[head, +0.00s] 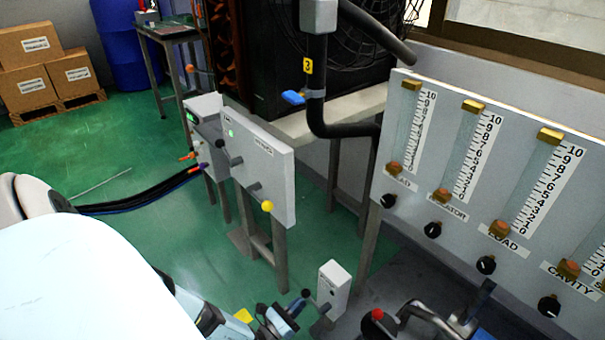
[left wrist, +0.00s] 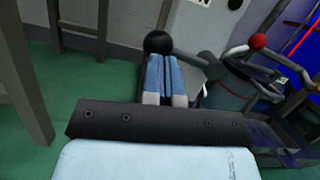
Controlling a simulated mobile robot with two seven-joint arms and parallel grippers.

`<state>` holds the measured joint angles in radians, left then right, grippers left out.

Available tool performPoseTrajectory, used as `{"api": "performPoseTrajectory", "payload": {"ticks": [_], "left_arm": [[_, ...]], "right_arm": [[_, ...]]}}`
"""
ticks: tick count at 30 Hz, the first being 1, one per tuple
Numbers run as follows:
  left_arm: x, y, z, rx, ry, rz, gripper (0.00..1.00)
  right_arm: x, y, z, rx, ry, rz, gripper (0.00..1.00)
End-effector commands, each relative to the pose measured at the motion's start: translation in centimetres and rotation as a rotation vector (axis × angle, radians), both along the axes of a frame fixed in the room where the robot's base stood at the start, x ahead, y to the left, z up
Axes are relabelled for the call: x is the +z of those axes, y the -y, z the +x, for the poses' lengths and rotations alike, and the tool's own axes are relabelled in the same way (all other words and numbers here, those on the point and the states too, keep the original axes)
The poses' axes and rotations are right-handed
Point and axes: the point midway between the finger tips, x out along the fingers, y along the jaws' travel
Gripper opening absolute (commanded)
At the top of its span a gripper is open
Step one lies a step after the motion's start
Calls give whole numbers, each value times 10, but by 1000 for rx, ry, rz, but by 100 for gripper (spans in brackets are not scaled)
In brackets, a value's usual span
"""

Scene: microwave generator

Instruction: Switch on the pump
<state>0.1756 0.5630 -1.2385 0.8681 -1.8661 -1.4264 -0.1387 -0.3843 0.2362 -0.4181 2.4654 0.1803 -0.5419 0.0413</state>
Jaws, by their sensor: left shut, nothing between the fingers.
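A small white switch box (head: 334,288) stands on a post low in the middle of the head view. A lever with a black ball knob (head: 306,294) sticks out on its left side. In the left wrist view, the black knob (left wrist: 158,42) is just beyond the fingertips, and the box (left wrist: 207,18) is behind it. My left gripper (head: 291,311) is shut and empty, close to the knob; its blue fingers (left wrist: 166,72) lie together. I cannot tell whether they touch the knob. My right gripper does not show.
A red-knobbed lever (head: 377,314) and metal pipes (head: 430,315) stand right of the box; the red knob also shows in the left wrist view (left wrist: 257,41). A grey panel with a yellow knob (head: 267,207) stands behind. A flowmeter panel (head: 395,225) fills the right.

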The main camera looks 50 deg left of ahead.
Motion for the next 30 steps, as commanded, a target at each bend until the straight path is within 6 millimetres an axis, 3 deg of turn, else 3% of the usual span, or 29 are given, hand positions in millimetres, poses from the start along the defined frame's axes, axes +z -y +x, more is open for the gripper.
{"api": "performPoseTrajectory", "payload": {"ticks": [8, 30], "left_arm": [[17, -1, 6, 2, 23, 171, 0], [25, 0, 7, 4, 24, 162, 0]], "right_arm": [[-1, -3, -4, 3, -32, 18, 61], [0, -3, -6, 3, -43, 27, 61]]}}
